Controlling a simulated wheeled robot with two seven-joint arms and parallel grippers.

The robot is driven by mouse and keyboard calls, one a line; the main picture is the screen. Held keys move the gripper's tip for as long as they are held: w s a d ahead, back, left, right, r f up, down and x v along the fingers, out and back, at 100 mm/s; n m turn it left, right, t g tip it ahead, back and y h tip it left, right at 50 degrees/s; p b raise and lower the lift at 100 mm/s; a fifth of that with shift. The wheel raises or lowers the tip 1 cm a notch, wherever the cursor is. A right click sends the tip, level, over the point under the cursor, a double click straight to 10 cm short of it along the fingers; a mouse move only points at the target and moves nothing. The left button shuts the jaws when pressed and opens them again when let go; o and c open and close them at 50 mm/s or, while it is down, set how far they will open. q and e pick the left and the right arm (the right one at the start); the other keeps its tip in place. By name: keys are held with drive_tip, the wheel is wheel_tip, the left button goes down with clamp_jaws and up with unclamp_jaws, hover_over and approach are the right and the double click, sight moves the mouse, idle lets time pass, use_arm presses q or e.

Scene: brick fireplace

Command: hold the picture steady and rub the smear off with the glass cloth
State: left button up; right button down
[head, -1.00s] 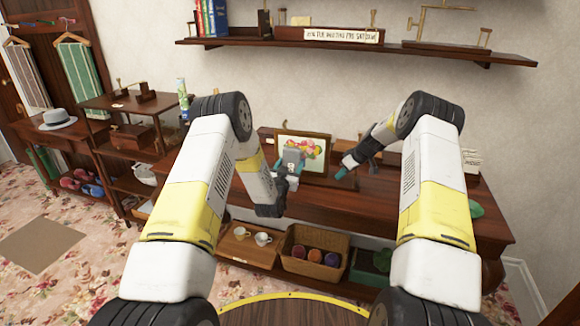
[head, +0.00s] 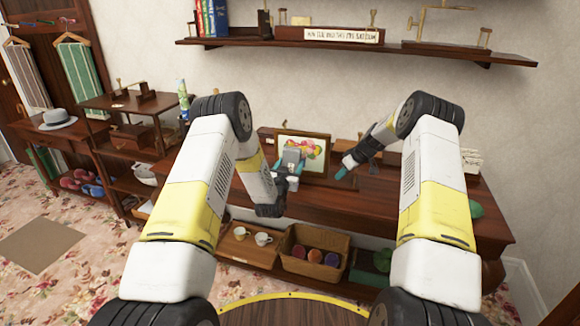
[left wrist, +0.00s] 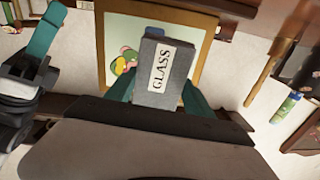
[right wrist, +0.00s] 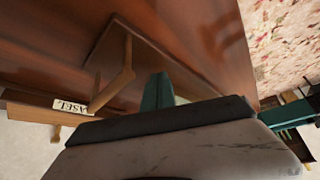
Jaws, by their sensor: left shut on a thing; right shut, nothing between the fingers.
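The framed picture (head: 317,139), a fruit or flower image in a gold-brown frame, stands upright on the dark wooden sideboard; it also fills the upper left wrist view (left wrist: 196,62). My left gripper (head: 289,168) is shut on the grey glass cloth (left wrist: 165,72), a block labelled GLASS. The cloth is in front of the picture and hides part of it; I cannot tell whether they touch. My right gripper (head: 343,172) is shut and empty, right of the picture's lower corner; its teal fingers show in the right wrist view (right wrist: 158,92). I cannot make out the smear.
The sideboard top (head: 405,195) has free room at the right. A wall shelf (head: 390,45) hangs above. Below are a wicker basket (head: 312,268) with coloured balls and a tray with two cups (head: 263,239).

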drive_tip(key=shift+f, duration=0.9)
idle(0.5)
drive_tip(key=shift+s+f, duration=0.2)
drive_tip(key=shift+f, duration=0.15)
idle(0.9)
